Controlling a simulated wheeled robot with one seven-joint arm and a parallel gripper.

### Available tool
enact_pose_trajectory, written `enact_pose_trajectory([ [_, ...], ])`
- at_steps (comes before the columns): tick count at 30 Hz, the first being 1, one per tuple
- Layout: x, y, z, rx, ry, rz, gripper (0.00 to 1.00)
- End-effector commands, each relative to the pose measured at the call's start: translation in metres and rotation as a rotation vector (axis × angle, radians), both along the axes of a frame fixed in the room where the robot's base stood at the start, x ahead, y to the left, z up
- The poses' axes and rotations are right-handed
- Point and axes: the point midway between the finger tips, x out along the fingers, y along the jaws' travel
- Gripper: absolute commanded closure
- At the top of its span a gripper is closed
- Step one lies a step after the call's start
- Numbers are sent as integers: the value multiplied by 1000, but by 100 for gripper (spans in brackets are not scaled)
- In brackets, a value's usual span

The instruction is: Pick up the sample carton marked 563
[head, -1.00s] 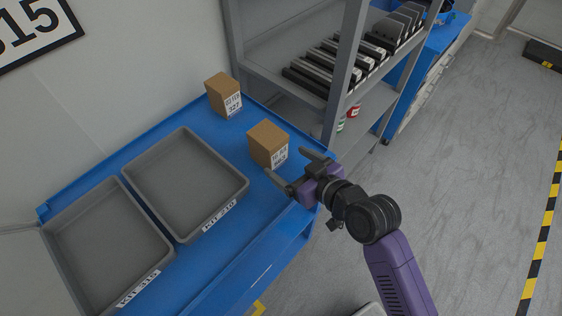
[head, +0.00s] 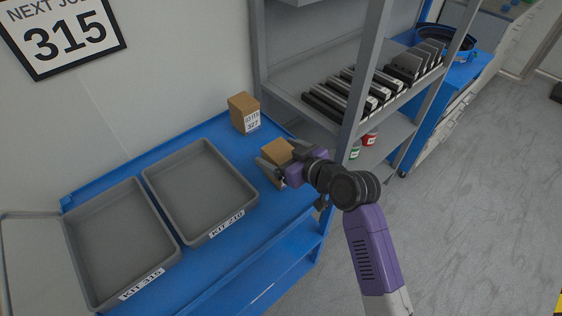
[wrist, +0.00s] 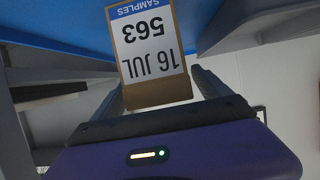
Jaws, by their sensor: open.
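The carton marked 563 is a brown box with a white label. In the wrist view the carton (wrist: 155,92) shows upside down, with "SAMPLES", "563" and "16 JUL" readable, between the two fingers. In the head view the carton (head: 277,151) stands on the blue bench, partly hidden by my gripper. My gripper (head: 272,170) is open, with one finger on each side of the carton. Whether the fingers touch it cannot be told.
A second carton marked 327 (head: 245,113) stands behind on the bench. Two grey trays, KIT 210 (head: 228,224) and KIT 315 (head: 150,277), lie to the left. A grey shelf rack (head: 352,112) stands close on the right.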

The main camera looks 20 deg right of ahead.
Motion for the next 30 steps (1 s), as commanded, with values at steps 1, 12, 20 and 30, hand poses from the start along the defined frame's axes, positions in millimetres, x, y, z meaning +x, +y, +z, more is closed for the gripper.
enact_pose_trajectory([
  [1, 7, 3, -1, 0, 1, 1, 13],
  [12, 21, 6, -9, 1, 0, 0, 13],
  [20, 21, 6, -9, 1, 0, -1, 52],
  [30, 21, 6, -7, 0, -3, -1, 100],
])
